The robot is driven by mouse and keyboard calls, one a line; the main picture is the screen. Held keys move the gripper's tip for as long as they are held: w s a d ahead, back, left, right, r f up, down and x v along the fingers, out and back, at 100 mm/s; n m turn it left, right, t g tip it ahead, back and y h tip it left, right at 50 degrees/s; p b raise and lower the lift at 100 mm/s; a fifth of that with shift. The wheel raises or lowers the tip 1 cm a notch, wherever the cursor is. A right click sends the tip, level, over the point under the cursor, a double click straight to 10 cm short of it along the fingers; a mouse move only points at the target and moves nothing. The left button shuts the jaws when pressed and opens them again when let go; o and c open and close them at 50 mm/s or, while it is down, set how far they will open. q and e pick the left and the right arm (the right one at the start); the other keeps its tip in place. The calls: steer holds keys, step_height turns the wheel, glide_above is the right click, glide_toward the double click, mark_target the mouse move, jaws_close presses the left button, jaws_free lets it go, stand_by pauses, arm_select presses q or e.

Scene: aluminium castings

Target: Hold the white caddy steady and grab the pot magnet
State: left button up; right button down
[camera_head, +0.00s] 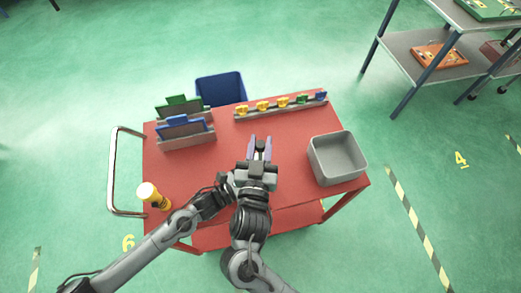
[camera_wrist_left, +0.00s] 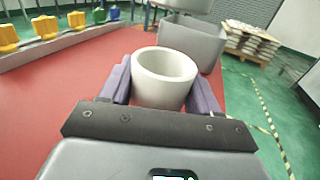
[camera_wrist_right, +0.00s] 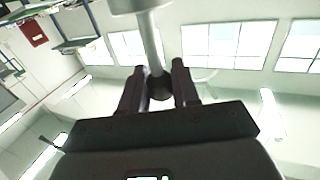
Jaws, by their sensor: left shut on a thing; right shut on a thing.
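The white caddy (camera_wrist_left: 165,75) is a round, open cup over the red table in the left wrist view. My left gripper (camera_wrist_left: 164,80) is shut on it, one finger on each side. The pot magnet (camera_wrist_right: 152,42) shows in the right wrist view as a pale disc on a grey rod with a dark round knob. My right gripper (camera_wrist_right: 160,85) is shut on the knob. In the head view my right gripper (camera_head: 260,150) is over the middle of the table, pointing to the far side. It hides the caddy and my left gripper's fingers there.
On the red table (camera_head: 295,155) stand a grey bin (camera_head: 338,158) at right, a rail (camera_head: 281,105) of coloured clips at the back, grey holders (camera_head: 186,140) with green and blue panels at left, and a yellow-and-white bottle (camera_head: 152,194). A blue crate (camera_head: 221,88) is behind.

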arm_select(q)
steer(key=o, duration=1.2)
steer(key=v, duration=1.1)
steer(key=shift+s+a, duration=0.1)
steer(key=shift+a, duration=0.05)
steer(key=shift+s+a, duration=0.2)
steer(key=shift+a, duration=0.05)
steer(key=shift+s, duration=0.1)
